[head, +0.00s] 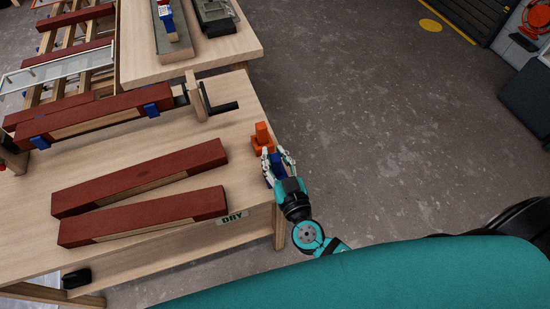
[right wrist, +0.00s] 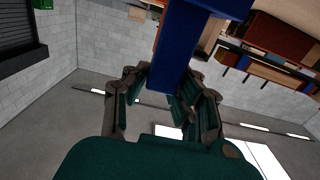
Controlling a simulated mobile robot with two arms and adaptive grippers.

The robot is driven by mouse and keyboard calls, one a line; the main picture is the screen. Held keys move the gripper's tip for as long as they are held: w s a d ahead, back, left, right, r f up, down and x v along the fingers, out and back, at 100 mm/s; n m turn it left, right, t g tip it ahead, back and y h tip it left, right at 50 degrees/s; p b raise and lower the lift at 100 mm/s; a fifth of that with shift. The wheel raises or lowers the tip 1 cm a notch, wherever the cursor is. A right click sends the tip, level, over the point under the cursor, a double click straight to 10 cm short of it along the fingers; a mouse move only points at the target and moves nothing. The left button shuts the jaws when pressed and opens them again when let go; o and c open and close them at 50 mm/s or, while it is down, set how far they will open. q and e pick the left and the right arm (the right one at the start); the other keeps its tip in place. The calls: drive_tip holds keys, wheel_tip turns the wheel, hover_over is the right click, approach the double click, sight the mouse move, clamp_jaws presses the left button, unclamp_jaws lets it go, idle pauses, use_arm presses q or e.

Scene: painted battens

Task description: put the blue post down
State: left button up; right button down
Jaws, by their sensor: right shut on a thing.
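The blue post (head: 277,166) is between the fingers of my right gripper (head: 276,160), at the right edge of the wooden table (head: 190,145). The gripper is shut on it. In the right wrist view the blue post (right wrist: 188,50) runs up out of the picture from between the fingers (right wrist: 165,98). Fingers hide part of the post in the head view, and I cannot tell whether its lower end touches the table. My left gripper is in neither view.
An orange block-shaped thing (head: 262,138) stands just beyond the gripper. Two red battens (head: 140,177) lie left of it, near a DRY label (head: 233,217). A batten with blue clamps (head: 95,115) lies farther back. Bare tabletop lies between the battens and the gripper.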

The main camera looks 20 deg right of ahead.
drive_tip(key=c, duration=1.1)
unclamp_jaws()
drive_tip(key=shift+r, duration=0.1)
drive_tip(key=s+b, duration=0.1)
drive_tip(key=s, duration=1.1)
drive_tip(key=shift+d, duration=0.15)
